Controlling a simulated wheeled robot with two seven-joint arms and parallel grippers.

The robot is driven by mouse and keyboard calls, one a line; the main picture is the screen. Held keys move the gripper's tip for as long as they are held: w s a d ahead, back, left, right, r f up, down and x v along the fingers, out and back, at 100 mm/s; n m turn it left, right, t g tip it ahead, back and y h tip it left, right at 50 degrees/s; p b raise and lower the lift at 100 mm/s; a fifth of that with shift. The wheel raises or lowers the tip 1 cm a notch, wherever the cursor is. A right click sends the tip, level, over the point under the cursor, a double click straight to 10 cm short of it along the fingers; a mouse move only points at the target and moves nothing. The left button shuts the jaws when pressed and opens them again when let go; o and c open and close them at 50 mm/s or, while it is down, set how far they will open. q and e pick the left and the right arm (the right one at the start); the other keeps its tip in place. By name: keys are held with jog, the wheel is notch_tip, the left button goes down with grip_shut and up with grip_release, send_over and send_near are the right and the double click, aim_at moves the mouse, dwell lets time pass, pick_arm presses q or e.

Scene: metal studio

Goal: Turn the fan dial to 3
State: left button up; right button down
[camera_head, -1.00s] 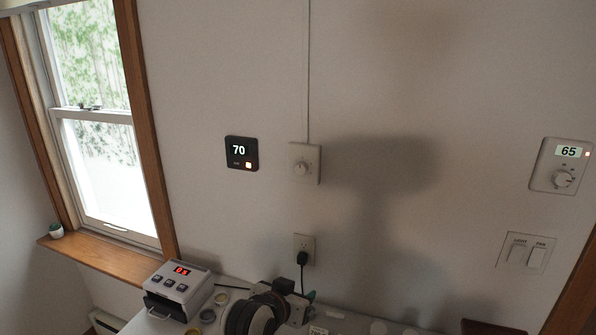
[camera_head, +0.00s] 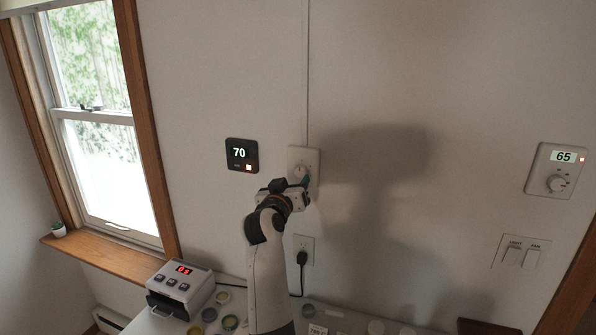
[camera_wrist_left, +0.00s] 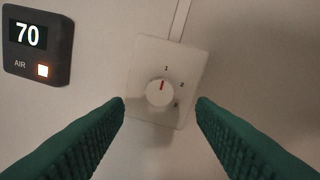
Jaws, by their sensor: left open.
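The fan dial is a round white knob (camera_wrist_left: 159,93) on a pale wall plate (camera_wrist_left: 145,55) below a thin wall conduit. Its red pointer line aims up at the mark 1. A 2 stands to the right, and a dim mark below it is hard to read. In the head view the plate (camera_head: 296,156) is partly covered by my left gripper (camera_head: 305,182). That gripper is open, with its green fingers (camera_wrist_left: 161,101) spread on either side of the dial, apart from the knob. My right gripper is out of view.
A black thermostat (camera_head: 242,154) reading 70 is left of the plate. An outlet (camera_head: 304,240) with a plugged cord is below. A thermostat (camera_head: 558,170) reading 65 and a switch plate (camera_head: 520,251) are at right. A device with a red display (camera_head: 181,285) stands on the counter.

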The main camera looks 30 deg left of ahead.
aim_at(300, 173)
pick_arm(q)
jog(key=shift+p+x, duration=0.6)
jog(key=shift+x, duration=1.7)
jog(key=shift+c, duration=0.3)
jog(key=c, duration=0.9)
